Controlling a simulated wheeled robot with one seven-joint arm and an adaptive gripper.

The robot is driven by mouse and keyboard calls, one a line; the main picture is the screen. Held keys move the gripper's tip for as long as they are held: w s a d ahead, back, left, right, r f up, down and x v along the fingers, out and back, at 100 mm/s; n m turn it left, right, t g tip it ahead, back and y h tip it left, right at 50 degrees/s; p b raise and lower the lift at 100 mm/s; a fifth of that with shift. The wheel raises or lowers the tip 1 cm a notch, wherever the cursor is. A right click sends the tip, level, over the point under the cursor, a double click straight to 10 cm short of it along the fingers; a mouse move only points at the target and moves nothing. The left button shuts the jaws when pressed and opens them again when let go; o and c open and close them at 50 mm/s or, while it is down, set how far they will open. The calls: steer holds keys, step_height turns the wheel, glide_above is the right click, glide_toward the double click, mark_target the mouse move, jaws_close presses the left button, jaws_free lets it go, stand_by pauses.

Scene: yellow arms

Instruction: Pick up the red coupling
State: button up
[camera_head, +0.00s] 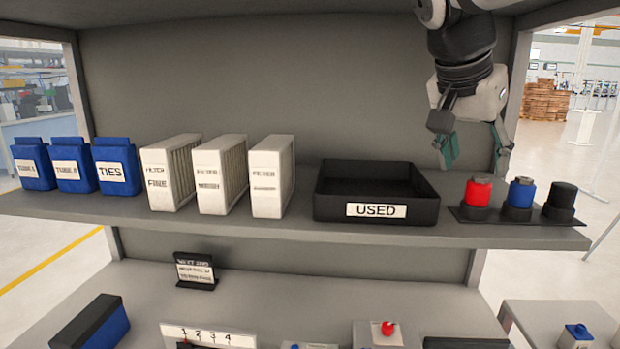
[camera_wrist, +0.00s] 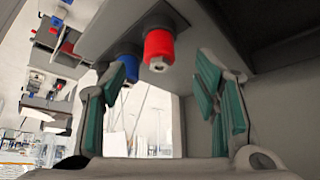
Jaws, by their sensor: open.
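The red coupling (camera_head: 478,191) stands upright in the black holder (camera_head: 480,217) at the right end of the shelf, left of a blue coupling (camera_head: 520,193) and a black one (camera_head: 563,196). My gripper (camera_head: 476,158) is open and empty, above and behind the red coupling in the head view. In the wrist view the red coupling (camera_wrist: 159,48) shows between my spread fingers (camera_wrist: 165,98), beyond their tips and apart from them. The blue coupling (camera_wrist: 128,62) is just left of it there. The lower part of the red coupling sits hidden in its holder.
A black tray marked USED (camera_head: 420,207) stands just left of the holder. White filter boxes (camera_head: 270,178) and blue bins (camera_head: 117,166) line the shelf farther left. The shelf's back panel (camera_head: 290,90) is behind my gripper, and a side post (camera_head: 518,90) is close on the right.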

mark_target(480, 181)
steer(key=x, duration=0.5)
steer(key=shift+w+d+p, duration=0.3)
steer(key=shift+d+p, duration=0.05)
steer(key=shift+d, duration=0.2)
steer(key=c, duration=1.3)
